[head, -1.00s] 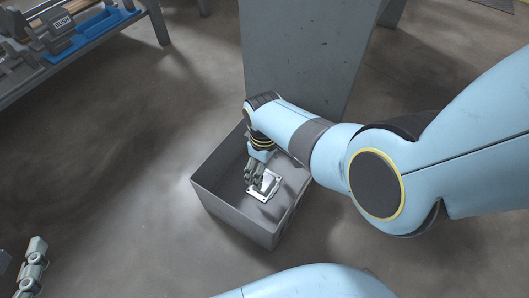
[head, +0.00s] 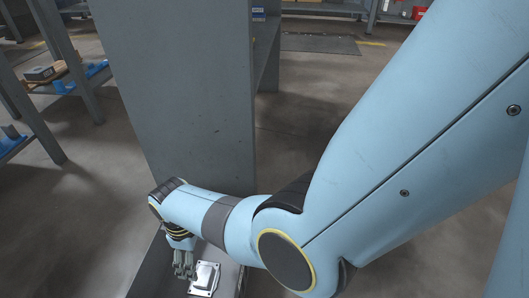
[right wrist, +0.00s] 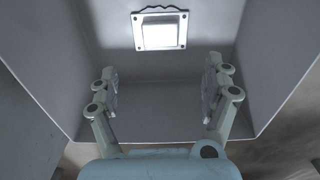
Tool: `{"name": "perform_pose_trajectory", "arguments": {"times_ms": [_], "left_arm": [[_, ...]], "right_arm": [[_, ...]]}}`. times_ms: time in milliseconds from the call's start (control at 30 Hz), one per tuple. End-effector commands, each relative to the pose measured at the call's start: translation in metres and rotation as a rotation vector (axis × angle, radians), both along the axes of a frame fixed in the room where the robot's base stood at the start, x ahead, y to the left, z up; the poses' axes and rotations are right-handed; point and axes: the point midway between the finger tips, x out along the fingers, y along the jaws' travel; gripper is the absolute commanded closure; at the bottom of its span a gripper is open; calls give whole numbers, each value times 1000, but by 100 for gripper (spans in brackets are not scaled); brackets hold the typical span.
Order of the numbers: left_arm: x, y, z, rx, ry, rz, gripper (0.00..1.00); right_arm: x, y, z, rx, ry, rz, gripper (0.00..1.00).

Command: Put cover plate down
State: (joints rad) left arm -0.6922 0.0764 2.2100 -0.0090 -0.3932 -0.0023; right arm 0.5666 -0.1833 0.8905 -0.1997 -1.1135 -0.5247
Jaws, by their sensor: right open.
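The cover plate (head: 204,278) is a silvery square plate with a raised middle and corner holes. It lies inside the grey bin (head: 146,272), whose lower part is cut off in the head view. In the right wrist view the plate (right wrist: 160,31) lies flat on the bin's floor, beyond the fingertips. My right gripper (head: 184,272) points down into the bin beside the plate. My left gripper is not in view.
A tall grey panel (head: 175,90) stands right behind the bin. Shelving with blue trays (head: 85,78) is at the left. The bin's walls (right wrist: 60,60) surround my right gripper closely. Open concrete floor (head: 80,210) lies left of the bin.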

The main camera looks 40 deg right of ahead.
Motion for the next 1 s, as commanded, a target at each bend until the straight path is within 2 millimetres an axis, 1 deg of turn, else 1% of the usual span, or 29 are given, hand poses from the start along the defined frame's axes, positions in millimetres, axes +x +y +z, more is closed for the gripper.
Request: {"name": "perform_pose_trajectory", "arguments": {"times_ms": [67,133,167,233,267,300,367,400,467,500,533,567,600,667,700,800,900,1000], "left_arm": [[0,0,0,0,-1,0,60],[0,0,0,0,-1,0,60],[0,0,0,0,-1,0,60],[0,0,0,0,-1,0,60],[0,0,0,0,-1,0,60],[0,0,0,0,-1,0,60],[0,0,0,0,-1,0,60],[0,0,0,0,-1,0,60],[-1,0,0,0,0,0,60],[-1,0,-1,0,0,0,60],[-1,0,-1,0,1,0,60],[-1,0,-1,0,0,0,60],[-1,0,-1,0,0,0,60],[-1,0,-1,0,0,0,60],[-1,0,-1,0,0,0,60],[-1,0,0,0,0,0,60],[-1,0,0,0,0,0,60],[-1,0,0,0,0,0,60]], "right_arm": [[-2,-5,0,0,-23,-18,17],[-2,-14,3,2,-79,-57,17],[-2,-20,6,3,-115,-80,17],[-4,-38,19,10,-219,-145,17],[-6,-46,27,13,-273,-175,17],[-8,-57,42,17,-345,-213,17],[-12,-72,68,31,-454,-265,17],[-16,-81,88,40,-524,-293,17],[-27,-92,119,57,-619,-332,17],[-41,-99,137,72,-673,-356,17],[-55,-103,146,84,-701,-373,17],[-71,-106,152,94,-718,-388,17],[-92,-109,156,109,-729,-408,17],[-124,-113,161,131,-738,-435,17],[-144,-114,166,146,-740,-452,17],[-185,-115,179,185,-744,-489,17],[-211,-114,191,216,-746,-517,17],[-222,-114,198,233,-747,-531,17]]}}
